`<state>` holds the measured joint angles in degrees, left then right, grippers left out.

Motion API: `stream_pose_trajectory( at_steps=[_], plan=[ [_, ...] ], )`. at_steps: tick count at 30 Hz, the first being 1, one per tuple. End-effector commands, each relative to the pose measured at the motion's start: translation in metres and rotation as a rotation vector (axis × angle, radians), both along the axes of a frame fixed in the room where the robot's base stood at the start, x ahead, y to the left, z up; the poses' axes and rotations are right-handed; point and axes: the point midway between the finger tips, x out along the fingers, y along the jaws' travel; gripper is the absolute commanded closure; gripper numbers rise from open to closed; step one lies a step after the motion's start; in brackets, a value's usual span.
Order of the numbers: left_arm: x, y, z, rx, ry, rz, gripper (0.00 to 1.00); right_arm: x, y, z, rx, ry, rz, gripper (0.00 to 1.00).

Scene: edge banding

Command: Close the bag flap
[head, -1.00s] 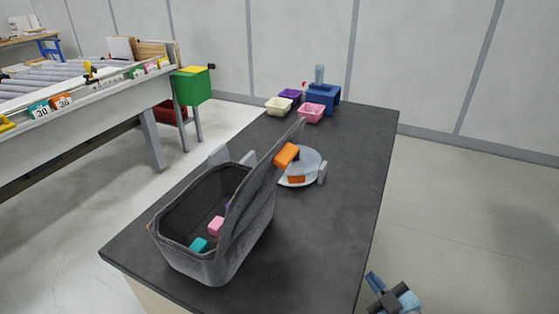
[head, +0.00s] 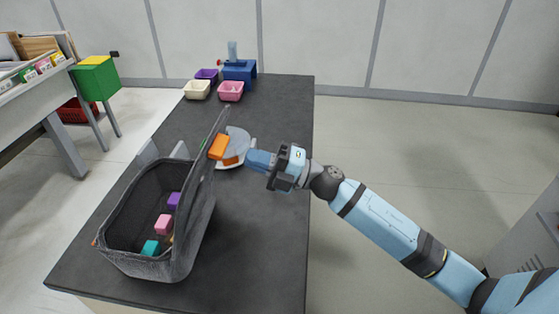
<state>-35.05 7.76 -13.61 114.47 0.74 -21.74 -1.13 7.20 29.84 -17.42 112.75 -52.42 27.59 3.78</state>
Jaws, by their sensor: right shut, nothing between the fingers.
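A grey fabric bag (head: 185,255) stands on the near part of the dark table. Its flap (head: 197,190) is raised upright along the bag's right side, so the bag is open. Inside lie a teal block (head: 150,247), a pink block (head: 164,224) and a purple block (head: 174,200). My right gripper (head: 252,160) is shut and empty, to the right of the flap and apart from it, its fingers pointing left near a plate. My left gripper is not in view.
A round plate (head: 240,148) with an orange block (head: 219,146) is behind the flap. Cream (head: 197,89), purple (head: 206,75) and pink (head: 230,91) bins and a blue box (head: 240,70) stand at the table's far end. The table (head: 262,240) right of the bag is clear.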

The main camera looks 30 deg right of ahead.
Motion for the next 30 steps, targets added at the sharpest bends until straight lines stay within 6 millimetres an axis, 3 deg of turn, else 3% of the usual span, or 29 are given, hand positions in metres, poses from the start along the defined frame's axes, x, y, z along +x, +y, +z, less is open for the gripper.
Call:
stream_pose_trajectory(
  at_steps=[3, 9, 23, 30],
  plan=[
    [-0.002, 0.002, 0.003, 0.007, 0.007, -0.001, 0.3, 0.011, 0.016, 0.009, 0.002, -0.001, -0.001, 1.0],
    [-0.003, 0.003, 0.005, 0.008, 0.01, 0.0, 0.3, 0.02, 0.03, 0.012, 0.002, 0.0, -0.001, 1.0],
    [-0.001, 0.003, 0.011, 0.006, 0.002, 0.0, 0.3, 0.022, 0.032, 0.013, -0.001, 0.002, -0.001, 1.0],
    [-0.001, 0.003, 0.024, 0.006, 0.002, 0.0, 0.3, 0.038, 0.032, 0.022, -0.04, 0.025, -0.002, 1.0]
  ],
)
